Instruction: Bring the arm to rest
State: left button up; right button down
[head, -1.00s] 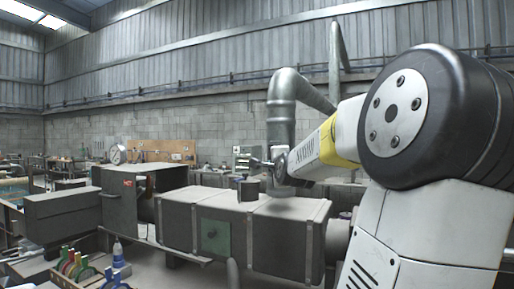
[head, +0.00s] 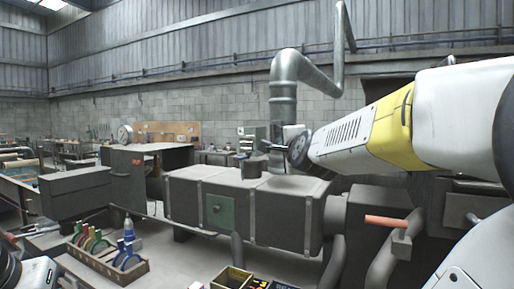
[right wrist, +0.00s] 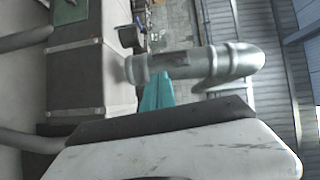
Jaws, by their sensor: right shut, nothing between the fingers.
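My right arm reaches in from the right of the head view, a white link with a yellow band, held above the bench. My right gripper (head: 266,146) is at its far end, small and partly hidden by the wrist, in front of the metal pipe. In the right wrist view its teal fingers (right wrist: 161,80) are together, with nothing between them, and the pipe shows behind them. At the lower left of the head view a white and black part of my left arm shows. My left gripper is out of view.
A long dark metal duct box (head: 250,205) runs across the middle. A bent grey pipe (head: 284,100) rises behind my right wrist. A rack of coloured rings (head: 105,257) is in front at the left. An orange-handled tool (head: 388,222) is at the right.

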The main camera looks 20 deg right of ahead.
jog(key=s+a+f+n+g+y, duration=0.3)
jog(key=a+f+n, duration=0.3)
jog(key=a, duration=0.2)
jog(key=s+a+f+n+g+y, duration=0.2)
jog(key=s+a+f+n+y, duration=0.15)
jog(key=a+f+n, duration=0.3)
jog(key=s+a+f+n+g, duration=0.5)
jog(key=s+f+n, duration=0.3)
jog(key=s, duration=0.3)
jog(key=shift+s+a+f+g, duration=0.25)
jog(key=shift+a+f, duration=0.25)
jog(key=shift+a, duration=0.35)
jog(key=shift+y, duration=0.25)
